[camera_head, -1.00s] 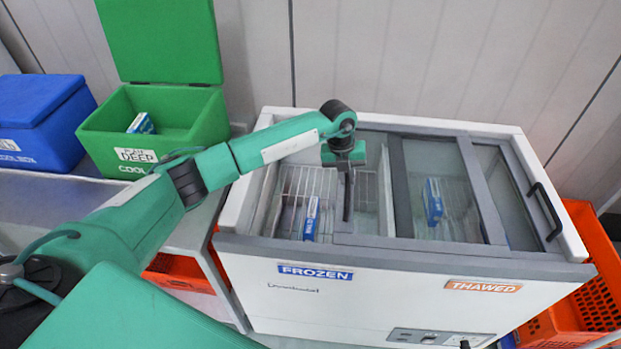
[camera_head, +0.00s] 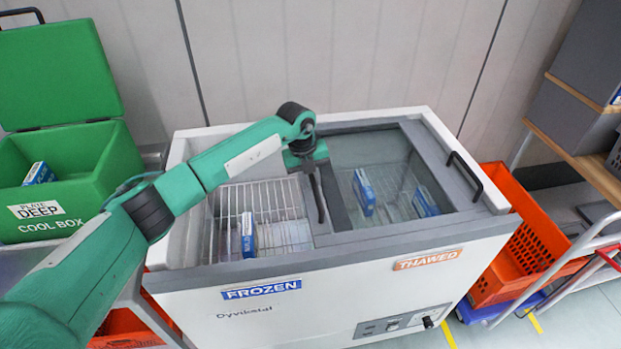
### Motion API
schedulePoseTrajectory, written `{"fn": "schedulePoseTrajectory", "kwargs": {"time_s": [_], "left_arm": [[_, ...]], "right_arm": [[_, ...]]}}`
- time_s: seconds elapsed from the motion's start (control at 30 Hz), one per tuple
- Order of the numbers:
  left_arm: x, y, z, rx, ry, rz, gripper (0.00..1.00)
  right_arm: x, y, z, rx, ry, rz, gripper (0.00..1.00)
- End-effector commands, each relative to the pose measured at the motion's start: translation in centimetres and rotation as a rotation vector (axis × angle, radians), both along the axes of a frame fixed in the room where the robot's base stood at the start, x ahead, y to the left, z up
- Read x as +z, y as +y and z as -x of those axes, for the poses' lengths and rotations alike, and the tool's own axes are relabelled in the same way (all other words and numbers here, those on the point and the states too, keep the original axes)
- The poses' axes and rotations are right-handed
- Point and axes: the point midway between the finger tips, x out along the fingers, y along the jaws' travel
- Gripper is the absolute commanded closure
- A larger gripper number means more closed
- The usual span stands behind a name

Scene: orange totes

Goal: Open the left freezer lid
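The chest freezer (camera_head: 300,310) stands in the middle with a FROZEN label on its left front and a THAWED label on its right. The left freezer lid (camera_head: 337,203), a grey-framed glass slider, sits to the right, overlapping the right side. The left compartment is uncovered and shows a wire basket (camera_head: 285,205) with a blue-and-white box (camera_head: 248,236) in it. My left gripper (camera_head: 318,208) points down at the left lid's left frame edge. Its fingers look thin from this side, so its opening is unclear. My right gripper is out of view.
A black handle (camera_head: 466,174) is at the freezer's right end. Two blue-and-white boxes show through the glass. An open green cool box (camera_head: 75,200) stands left. An orange crate (camera_head: 515,250) and a cart (camera_head: 590,255) are on the right.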

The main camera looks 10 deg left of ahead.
Motion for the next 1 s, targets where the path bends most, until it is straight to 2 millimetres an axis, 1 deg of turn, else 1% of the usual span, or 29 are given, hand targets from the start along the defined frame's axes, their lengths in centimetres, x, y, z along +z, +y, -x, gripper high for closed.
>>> {"fn": "schedulePoseTrajectory", "kwargs": {"time_s": [0.03,0.1,0.37,0.47,0.57,0.67,0.8,1.0], "left_arm": [[0.2,0.0,-0.1,0.000,-0.002,0.001,0.76],[0.1,0.0,-0.1,0.000,-0.002,0.001,0.64],[0.1,0.0,0.0,0.000,-0.001,0.000,0.64],[0.5,0.1,0.0,-0.001,-0.002,0.000,0.64],[1.7,0.4,0.0,0.000,-0.004,0.000,0.64],[3.6,0.8,0.1,0.000,-0.005,0.000,0.64],[6.9,1.4,0.2,0.000,-0.007,0.001,0.64],[10.9,2.1,0.6,-0.001,-0.005,0.001,0.64]], "right_arm": [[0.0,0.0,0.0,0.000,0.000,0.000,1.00],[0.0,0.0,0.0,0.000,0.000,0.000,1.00],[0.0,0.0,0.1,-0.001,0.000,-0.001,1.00],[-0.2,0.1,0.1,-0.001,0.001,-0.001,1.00],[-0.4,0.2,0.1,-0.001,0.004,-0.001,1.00],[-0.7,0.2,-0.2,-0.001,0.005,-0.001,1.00],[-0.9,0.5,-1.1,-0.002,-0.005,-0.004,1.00],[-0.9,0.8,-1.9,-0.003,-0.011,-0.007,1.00]]}}
